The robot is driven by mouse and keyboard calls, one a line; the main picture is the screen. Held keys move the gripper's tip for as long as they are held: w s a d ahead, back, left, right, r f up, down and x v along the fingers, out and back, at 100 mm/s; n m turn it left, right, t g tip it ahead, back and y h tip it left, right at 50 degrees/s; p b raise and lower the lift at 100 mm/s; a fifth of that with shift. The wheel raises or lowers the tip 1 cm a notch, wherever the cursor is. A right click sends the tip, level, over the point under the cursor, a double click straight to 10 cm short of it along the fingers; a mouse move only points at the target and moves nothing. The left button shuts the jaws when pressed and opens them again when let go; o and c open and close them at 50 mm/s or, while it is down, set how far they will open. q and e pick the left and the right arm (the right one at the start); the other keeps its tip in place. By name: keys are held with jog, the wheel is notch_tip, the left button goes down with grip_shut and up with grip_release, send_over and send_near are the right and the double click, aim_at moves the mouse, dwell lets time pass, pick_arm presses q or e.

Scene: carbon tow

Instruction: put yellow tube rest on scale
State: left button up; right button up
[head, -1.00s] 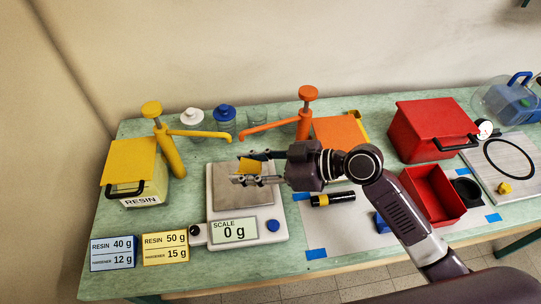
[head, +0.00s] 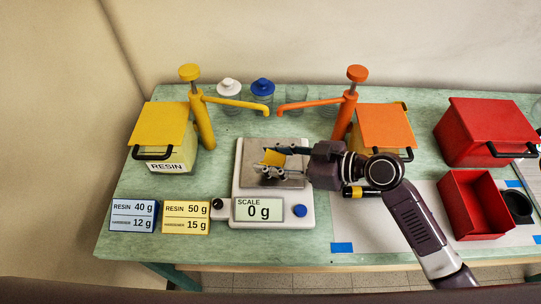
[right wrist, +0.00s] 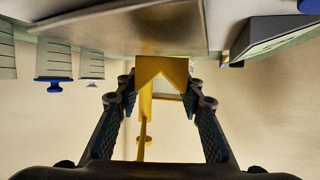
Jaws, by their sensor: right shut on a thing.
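The yellow tube rest (head: 272,158) is a small block held between the fingertips of my right gripper (head: 268,161), over the steel plate of the scale (head: 237,182). In the right wrist view my right gripper (right wrist: 161,92) is shut on the tube rest (right wrist: 161,70), and its V-shaped notch shows. The scale's plate (right wrist: 120,25) fills the top of that view. The rest appears apart from the plate. The scale display (head: 259,210) reads 0 g. My left gripper is not in view.
The yellow resin pump (head: 202,122) and orange pump (head: 346,115) stand behind the scale, spouts facing each other. Label cards (head: 133,216) stand front left. A black tube with yellow bands (head: 358,192) lies right of the scale. A red open box (head: 474,207) stands further right.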

jog(key=shift+f, duration=0.25)
jog(key=shift+f+b, duration=0.6)
jog(key=shift+b, duration=0.05)
